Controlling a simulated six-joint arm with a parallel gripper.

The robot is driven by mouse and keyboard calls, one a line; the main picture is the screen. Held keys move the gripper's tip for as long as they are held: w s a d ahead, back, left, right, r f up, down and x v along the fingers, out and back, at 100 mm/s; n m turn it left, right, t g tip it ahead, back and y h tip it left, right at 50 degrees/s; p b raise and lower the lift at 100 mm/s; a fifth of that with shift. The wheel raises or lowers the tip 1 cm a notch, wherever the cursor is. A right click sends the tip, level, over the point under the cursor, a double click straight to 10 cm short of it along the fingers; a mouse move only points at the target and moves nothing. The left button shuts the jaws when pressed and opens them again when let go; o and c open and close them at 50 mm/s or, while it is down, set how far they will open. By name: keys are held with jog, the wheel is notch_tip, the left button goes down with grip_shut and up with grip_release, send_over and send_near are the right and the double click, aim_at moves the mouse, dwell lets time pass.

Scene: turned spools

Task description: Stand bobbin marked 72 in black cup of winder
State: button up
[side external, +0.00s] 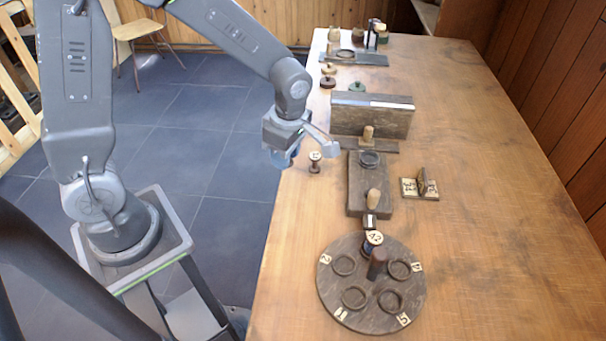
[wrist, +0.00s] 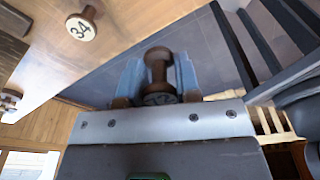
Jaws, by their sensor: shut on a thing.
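My gripper (side external: 284,156) is over the left edge of the table in the side view. In the wrist view its blue-grey fingers (wrist: 158,78) are shut on a dark brown bobbin (wrist: 160,60). In the side view I cannot make that bobbin out. The winder (side external: 356,192) is a dark board right of my gripper, with a black cup (side external: 369,158) at its far end and a light wooden peg. The cup looks empty.
A bobbin marked 34 (wrist: 82,27) stands on the table near its edge, also in the side view (side external: 315,162). A dark block (side external: 372,115) stands behind the winder. The table's right side is clear.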

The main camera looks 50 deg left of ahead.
jog(key=s+a+r, duration=0.1)
jog(key=a+r, duration=0.2)
jog(key=a, duration=0.3)
jog(key=r, duration=0.1)
send_over(366, 160)
jog(key=shift+w+d+f, duration=0.1)
jog(key=shift+f, duration=1.35)
jog(key=shift+w+d+f, duration=0.1)
jog(key=shift+f, duration=1.35)
jog(key=shift+s+a+f, duration=0.1)
jog(key=shift+f, duration=0.6)
jog(key=o, duration=1)
jog(key=shift+c, duration=0.2)
jog(key=shift+r, duration=0.1)
